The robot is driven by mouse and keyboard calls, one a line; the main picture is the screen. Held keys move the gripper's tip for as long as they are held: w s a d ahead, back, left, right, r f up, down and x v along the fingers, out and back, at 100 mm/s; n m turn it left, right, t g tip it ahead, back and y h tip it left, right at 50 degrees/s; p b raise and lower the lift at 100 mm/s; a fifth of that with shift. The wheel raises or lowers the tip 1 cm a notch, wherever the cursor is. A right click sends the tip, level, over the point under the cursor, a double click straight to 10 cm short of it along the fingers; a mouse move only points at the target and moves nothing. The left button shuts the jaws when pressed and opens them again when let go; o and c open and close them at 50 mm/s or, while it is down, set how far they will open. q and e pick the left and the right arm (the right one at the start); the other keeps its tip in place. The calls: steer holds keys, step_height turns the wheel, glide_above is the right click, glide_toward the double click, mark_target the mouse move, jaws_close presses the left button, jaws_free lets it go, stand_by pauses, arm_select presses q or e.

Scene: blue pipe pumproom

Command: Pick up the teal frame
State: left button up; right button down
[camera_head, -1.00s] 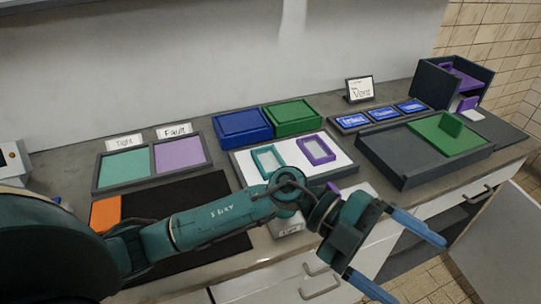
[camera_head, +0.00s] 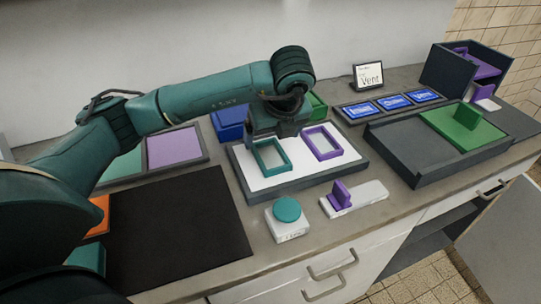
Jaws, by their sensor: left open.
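The teal frame (camera_head: 286,155), an open rectangular ring, lies flat on the white surface of a grey-edged tray (camera_head: 310,182). A similar purple frame (camera_head: 329,156) lies on the same tray, just to its right. My left arm reaches in from the left, and my left gripper (camera_head: 274,142) points down above the teal frame. The gripper body covers part of the frame's far edge. My right gripper is not in view.
A white block with a round teal top (camera_head: 287,209) and a white block with a purple handle (camera_head: 341,194) stand in front of the tray. A black mat (camera_head: 185,230) lies left. A grey tray with a green panel (camera_head: 460,130) stands right. Blue and green boxes are behind.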

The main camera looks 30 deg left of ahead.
mark_target(270, 153)
arm_select(q)
steer(key=shift+d+p+x, duration=0.2)
steer(key=shift+p+x, duration=0.15)
steer(key=shift+x, duration=1.45)
steer(key=shift+d+p+x, duration=0.2)
steer(key=shift+p+x, duration=0.1)
steer(key=shift+x, duration=1.45)
steer(key=shift+f, duration=0.1)
steer(key=shift+c, duration=0.3)
steer(key=c, duration=1)
